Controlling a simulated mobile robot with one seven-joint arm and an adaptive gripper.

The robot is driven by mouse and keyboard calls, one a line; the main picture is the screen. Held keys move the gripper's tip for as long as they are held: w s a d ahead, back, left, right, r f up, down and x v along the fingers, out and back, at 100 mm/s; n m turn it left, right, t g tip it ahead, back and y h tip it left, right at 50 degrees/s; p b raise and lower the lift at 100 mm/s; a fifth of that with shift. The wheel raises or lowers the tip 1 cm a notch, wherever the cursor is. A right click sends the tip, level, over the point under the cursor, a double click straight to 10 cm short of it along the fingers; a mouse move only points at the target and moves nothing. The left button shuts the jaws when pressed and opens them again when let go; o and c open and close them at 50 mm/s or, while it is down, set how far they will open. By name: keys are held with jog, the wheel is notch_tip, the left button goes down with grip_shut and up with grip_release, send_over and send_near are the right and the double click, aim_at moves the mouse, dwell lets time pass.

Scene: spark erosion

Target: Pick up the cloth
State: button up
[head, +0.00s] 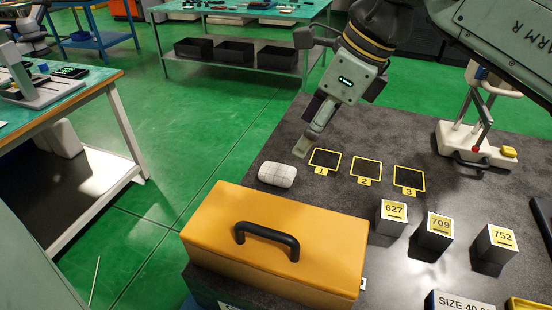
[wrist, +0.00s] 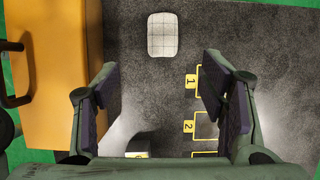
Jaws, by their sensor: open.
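The cloth (head: 277,175) is a small white rolled or folded bundle with a faint grid pattern. It lies on the dark table top, left of the yellow square marked 1. In the wrist view the cloth (wrist: 162,35) is at the top middle, ahead of the fingers and apart from them. My gripper (head: 303,148) is above the table, close to the cloth on its far right side. In the wrist view my gripper (wrist: 157,85) has its two fingers wide apart, with nothing between them but table surface.
A yellow case (head: 275,235) with a black handle stands close in front of the cloth. Yellow squares (head: 366,170) marked 1 to 3 lie to the right. Metal blocks 627 (head: 391,217), 709 (head: 434,233) and 752 (head: 494,247) stand nearer. The table's left edge is near the cloth.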

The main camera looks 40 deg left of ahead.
aim_at(286, 171)
jog(key=x, duration=0.4)
jog(key=shift+s+f+p, duration=0.1)
jog(key=shift+f+p, duration=0.2)
jog(key=shift+p, duration=0.1)
jog(key=shift+w+p+x, duration=0.15)
jog(key=shift+p+x, duration=0.35)
jog(key=shift+x, duration=1)
jog(key=shift+w+p+x, duration=0.15)
jog(key=shift+p+x, duration=0.35)
jog(key=shift+x, duration=1)
jog(key=shift+c, duration=0.4)
jog(key=c, duration=1)
